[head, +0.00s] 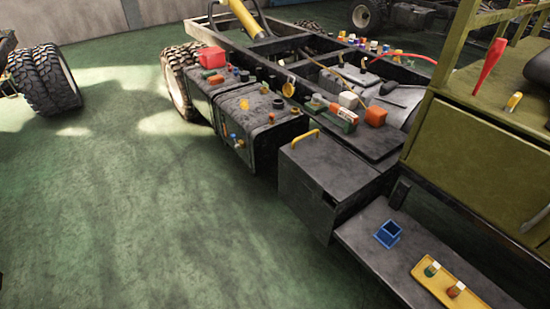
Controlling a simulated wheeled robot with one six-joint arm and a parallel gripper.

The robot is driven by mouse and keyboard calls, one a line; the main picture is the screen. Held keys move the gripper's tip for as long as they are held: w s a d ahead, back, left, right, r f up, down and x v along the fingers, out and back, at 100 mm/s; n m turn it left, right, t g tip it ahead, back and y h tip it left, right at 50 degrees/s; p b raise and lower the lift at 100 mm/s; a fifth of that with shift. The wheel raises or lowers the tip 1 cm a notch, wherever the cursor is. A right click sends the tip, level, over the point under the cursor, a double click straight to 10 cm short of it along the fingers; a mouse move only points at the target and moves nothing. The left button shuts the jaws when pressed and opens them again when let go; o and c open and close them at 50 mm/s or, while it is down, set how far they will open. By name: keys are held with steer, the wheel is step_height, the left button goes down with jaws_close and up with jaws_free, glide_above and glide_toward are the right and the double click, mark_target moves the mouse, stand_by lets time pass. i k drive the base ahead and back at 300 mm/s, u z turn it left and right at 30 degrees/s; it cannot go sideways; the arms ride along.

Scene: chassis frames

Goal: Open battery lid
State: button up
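A dark grey box (303,195), which looks like the battery box, is mounted on the side of a truck chassis in the head view. Its flat lid (340,160) lies level on top and looks closed. A yellow handle (304,138) stands on the lid near its left edge. A dark notch shows at the box's right side, below the lid. My gripper is not in view, and nothing is seen touching the lid or handle.
A grey step (365,255) to the right of the box holds a blue open container (388,234) and a yellow tray (425,277). A dark tank (240,105) stands to the left. Green floor (130,220) in front is clear.

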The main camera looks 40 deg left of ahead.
mark_target(323, 165)
steer(key=u, duration=1.1)
